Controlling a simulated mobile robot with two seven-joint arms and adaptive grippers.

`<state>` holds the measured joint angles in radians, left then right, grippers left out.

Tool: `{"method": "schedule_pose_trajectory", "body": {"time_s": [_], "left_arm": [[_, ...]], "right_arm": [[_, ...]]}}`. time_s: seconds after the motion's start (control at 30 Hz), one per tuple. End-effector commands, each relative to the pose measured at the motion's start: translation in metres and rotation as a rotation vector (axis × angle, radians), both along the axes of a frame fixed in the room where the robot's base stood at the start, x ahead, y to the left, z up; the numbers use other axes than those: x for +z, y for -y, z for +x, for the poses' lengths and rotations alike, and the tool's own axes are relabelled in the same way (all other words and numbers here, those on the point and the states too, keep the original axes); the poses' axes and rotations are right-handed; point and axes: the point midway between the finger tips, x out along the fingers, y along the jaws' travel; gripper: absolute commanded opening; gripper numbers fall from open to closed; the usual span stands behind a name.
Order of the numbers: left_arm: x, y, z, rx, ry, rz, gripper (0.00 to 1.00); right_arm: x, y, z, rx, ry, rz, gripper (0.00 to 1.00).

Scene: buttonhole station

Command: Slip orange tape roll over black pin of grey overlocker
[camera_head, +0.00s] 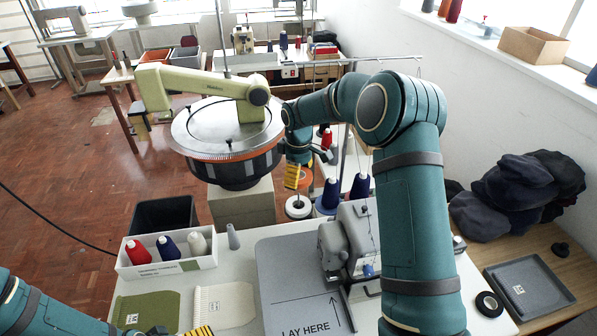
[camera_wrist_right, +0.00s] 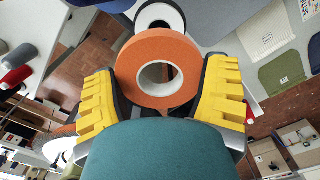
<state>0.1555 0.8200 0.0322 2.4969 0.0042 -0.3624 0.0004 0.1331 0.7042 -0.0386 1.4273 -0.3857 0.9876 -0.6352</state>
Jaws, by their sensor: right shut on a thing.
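My right gripper (camera_head: 298,176) is shut on the orange tape roll (camera_head: 306,180). In the right wrist view the roll (camera_wrist_right: 133,66) sits between the two yellow fingers (camera_wrist_right: 158,95), its pale core open. The grey overlocker (camera_head: 360,232) stands on the white table, partly hidden by my right arm. A white disc with a dark centre (camera_head: 298,208) shows just below the held roll, left of the overlocker's blue cones. It also shows beyond the roll in the wrist view (camera_wrist_right: 160,10). I cannot make out the black pin clearly. My left gripper (camera_head: 182,331) is cut off at the bottom edge.
A white tray with thread cones (camera_head: 160,268), a green cloth (camera_head: 150,308) and a cream cloth (camera_head: 224,304) lie at left. A grey mat (camera_head: 290,285) covers the table's middle. A large round machine (camera_head: 228,135) stands close left of my right gripper. A black tape roll (camera_head: 489,304) lies right.

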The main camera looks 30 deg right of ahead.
Motion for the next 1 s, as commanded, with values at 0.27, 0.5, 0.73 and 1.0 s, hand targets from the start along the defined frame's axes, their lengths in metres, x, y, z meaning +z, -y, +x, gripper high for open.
{"method": "schedule_pose_trajectory", "body": {"time_s": [0.27,0.5,0.73,1.0], "left_arm": [[-0.013,0.001,0.001,0.000,0.000,0.002,1.00],[-0.024,0.001,0.001,0.001,0.000,0.004,1.00],[-0.035,0.001,0.001,0.001,0.000,0.006,1.00],[-0.046,0.002,0.001,0.002,-0.001,0.009,1.00]], "right_arm": [[-0.017,0.000,0.000,-0.001,-0.001,-0.001,0.49],[-0.032,0.000,0.000,-0.001,0.000,0.000,0.49],[-0.046,0.000,0.000,-0.002,-0.001,-0.001,0.49],[-0.063,0.000,0.000,-0.002,0.001,-0.001,0.49]]}}
